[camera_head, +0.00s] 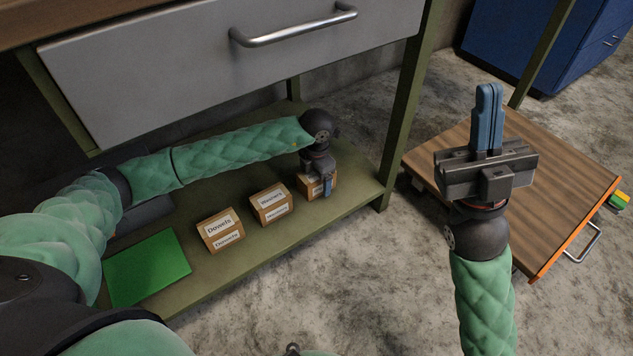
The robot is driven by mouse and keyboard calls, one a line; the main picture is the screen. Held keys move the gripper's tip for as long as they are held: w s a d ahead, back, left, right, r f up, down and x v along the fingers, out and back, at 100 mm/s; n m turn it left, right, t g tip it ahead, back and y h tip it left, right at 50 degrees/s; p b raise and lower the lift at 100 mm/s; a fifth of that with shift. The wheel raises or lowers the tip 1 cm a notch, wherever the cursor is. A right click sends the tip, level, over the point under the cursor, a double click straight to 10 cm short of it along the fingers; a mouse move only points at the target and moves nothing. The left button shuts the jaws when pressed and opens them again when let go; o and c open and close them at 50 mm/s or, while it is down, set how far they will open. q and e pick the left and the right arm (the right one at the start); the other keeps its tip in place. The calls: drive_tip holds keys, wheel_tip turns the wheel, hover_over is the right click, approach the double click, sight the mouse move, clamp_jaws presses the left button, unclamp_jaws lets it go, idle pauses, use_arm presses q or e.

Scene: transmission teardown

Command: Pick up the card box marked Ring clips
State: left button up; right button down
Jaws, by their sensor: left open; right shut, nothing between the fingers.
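Three small card boxes stand in a row on the low green shelf under the bench. The left one (221,231) is marked Dowels. The middle one (271,204) carries a label that looks like Washers. The right one (331,180) is mostly hidden behind my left gripper (327,190), so its label cannot be read. My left gripper is open and points down at this right box; I cannot tell whether its fingers touch or straddle it. My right gripper (488,100) is shut and empty, pointing up over the wooden top at the right.
A bright green mat (147,267) lies at the shelf's left. The grey drawer (230,60) with its handle hangs above my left arm. A bench leg (405,115) stands right of the boxes. A wooden-topped cart (560,190) stands at right; the concrete floor between is clear.

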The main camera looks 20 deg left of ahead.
use_arm(q)
drive_tip(key=c, duration=1.2)
